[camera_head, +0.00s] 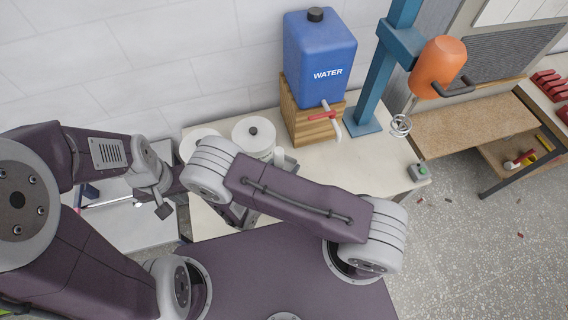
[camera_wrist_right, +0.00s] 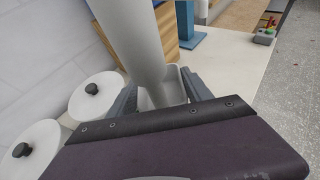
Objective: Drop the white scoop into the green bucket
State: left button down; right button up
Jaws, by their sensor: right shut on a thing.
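In the right wrist view, the white scoop (camera_wrist_right: 135,42) runs down from the top edge as a thick pale handle between the two grey fingers of my right gripper (camera_wrist_right: 160,98), which is shut on it. A pale, box-like part lies just beyond the fingers; I cannot tell whether it belongs to the scoop. In the head view, my right arm mostly hides that gripper, near the lidded canisters. My left gripper (camera_head: 165,198) is at the left, over the lower-left surface; its opening is unclear. The green bucket cannot be made out.
Two white canisters with black-knobbed lids (camera_head: 254,132) stand on the pale counter (camera_head: 385,165). A blue water tank (camera_head: 318,60) sits on a wooden stand (camera_head: 300,115), with its tap over the counter. A blue post (camera_head: 372,85) carries an orange mixer (camera_head: 437,68). Open speckled floor (camera_head: 450,255) lies right.

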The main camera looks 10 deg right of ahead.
jog(key=f+b, duration=0.1)
jog(key=f, duration=0.1)
jog(key=f+b, duration=0.1)
jog(key=f, duration=0.1)
jog(key=shift+w+a+f, duration=0.1)
jog(key=shift+a, duration=0.1)
jog(key=shift+d, duration=0.1)
jog(key=o, duration=1.4)
jog(key=shift+c, duration=0.2)
jog(key=shift+o, duration=0.9)
